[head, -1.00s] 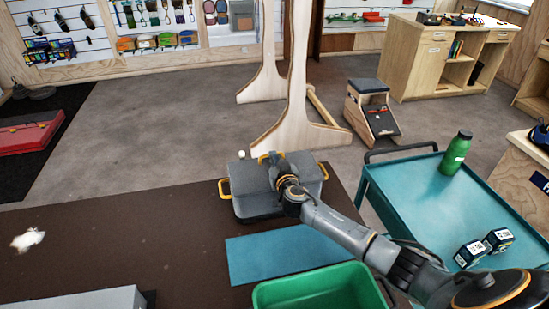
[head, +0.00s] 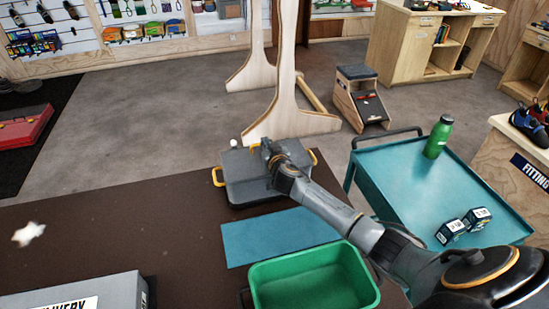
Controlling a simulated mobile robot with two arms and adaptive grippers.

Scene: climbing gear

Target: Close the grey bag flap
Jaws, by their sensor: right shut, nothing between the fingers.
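The grey bag (head: 248,185) stands at the far edge of the brown table, with yellow handles on its left and right sides. Its grey flap (head: 240,164) lies over the top and looks down, nearly flat. My right gripper (head: 266,150) is shut and empty at the far side of the flap, over the bag's top. My right wrist and forearm cover the bag's right part, so I cannot tell whether the fingers touch the flap. My left gripper is not in view.
A blue mat (head: 275,236) and a green bin (head: 312,282) lie nearer on the brown table (head: 120,230). A grey delivery box (head: 85,295) is at the front left. A teal cart (head: 400,185) with a green bottle (head: 438,138) stands at the right. The table's left middle is mostly clear.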

